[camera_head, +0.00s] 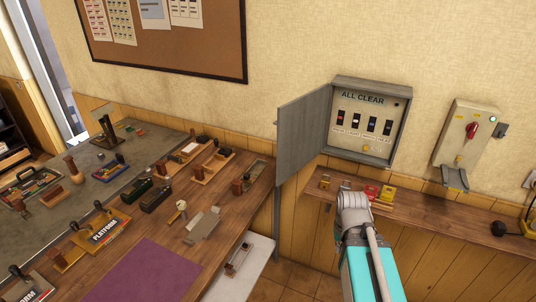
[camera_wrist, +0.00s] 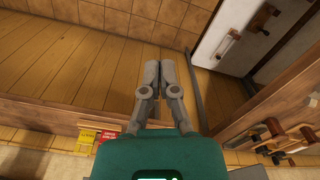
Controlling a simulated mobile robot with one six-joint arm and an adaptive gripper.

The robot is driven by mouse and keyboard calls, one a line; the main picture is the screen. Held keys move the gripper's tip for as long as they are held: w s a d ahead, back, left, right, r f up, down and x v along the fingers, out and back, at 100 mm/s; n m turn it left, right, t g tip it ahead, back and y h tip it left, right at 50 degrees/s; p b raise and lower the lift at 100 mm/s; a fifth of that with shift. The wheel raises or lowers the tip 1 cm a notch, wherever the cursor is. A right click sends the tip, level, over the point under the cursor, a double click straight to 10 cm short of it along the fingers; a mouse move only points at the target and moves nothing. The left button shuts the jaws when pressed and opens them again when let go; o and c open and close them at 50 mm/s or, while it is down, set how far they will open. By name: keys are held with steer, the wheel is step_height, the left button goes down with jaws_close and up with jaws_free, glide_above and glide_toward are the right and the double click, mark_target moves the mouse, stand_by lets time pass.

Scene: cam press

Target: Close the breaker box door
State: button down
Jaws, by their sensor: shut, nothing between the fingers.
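The grey breaker box (camera_head: 366,148) hangs on the wall in the head view, labelled "ALL CLEAR", with a row of switches inside. Its grey door (camera_head: 303,132) is hinged at the left and stands wide open, swung out to the left. My gripper (camera_head: 347,186) is below the box and to the right of the door's lower edge, with its fingers together and empty. In the wrist view my gripper (camera_wrist: 160,66) shows two grey fingers side by side. No contact with the door is visible. The box cannot be made out in the wrist view.
A wooden ledge (camera_head: 420,208) runs under the box, with yellow and red blocks (camera_head: 371,192) near my gripper. A switch box with a red handle (camera_head: 471,130) is on the wall at right. A workbench (camera_head: 225,205) with several tools is at left.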

steer(key=shift+w, duration=0.1)
stand_by(0.3)
steer(key=w+a+r+n+t+h+b, duration=0.1)
steer(key=w+a+r+n+t+h, duration=0.1)
steer(key=w+a+h, duration=0.5)
steer(key=w+a+r+n+t+h+b, duration=0.1)
steer(key=w+a+r+n+t+h, duration=0.15)
steer(key=w+a, duration=0.45)
steer(key=w+a+r+n+t+h, duration=0.1)
steer(key=w+a+r+t, duration=0.1)
steer(key=a, duration=0.4)
steer(key=w+a+r+n+t+h+b, duration=0.1)
steer(key=w+a+r+t+h, duration=0.1)
steer(key=a+r, duration=0.3)
steer(key=w+a+r+n+t+h, duration=0.1)
steer(key=w+a+r+t, duration=0.1)
steer(key=a, duration=0.7)
steer(key=shift+w+a+r+t, duration=0.15)
steer(key=shift+w+r+t, duration=0.25)
steer(key=shift+r, duration=0.45)
steer(key=shift+h, duration=0.25)
